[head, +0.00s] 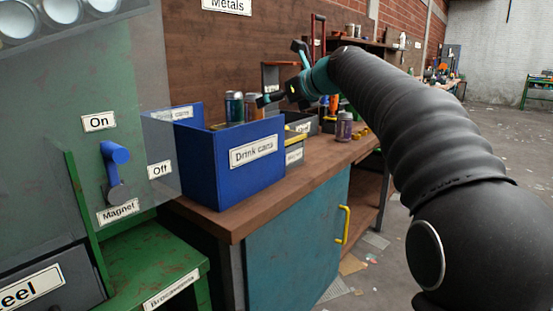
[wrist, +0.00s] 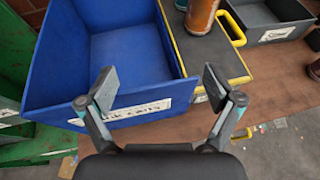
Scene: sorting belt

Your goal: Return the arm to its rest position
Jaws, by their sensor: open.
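My arm reaches from the right of the head view to my gripper (head: 282,74), which hangs above the workbench near the blue "Drink cans" bin. In the wrist view my gripper (wrist: 160,84) is open, with nothing between its fingers. The blue bin (head: 256,150) stands on the bench below it. It also shows in the wrist view (wrist: 130,108), where the visible part of its floor is bare.
An orange can (wrist: 201,14) stands on a dark yellow-edged box (wrist: 238,62) beside the bin. A grey tray (wrist: 298,34) lies beyond. A purplish can (head: 344,127) stands on the wooden bench (head: 300,190). The green magnet machine (head: 88,130) is at left. Open floor lies right.

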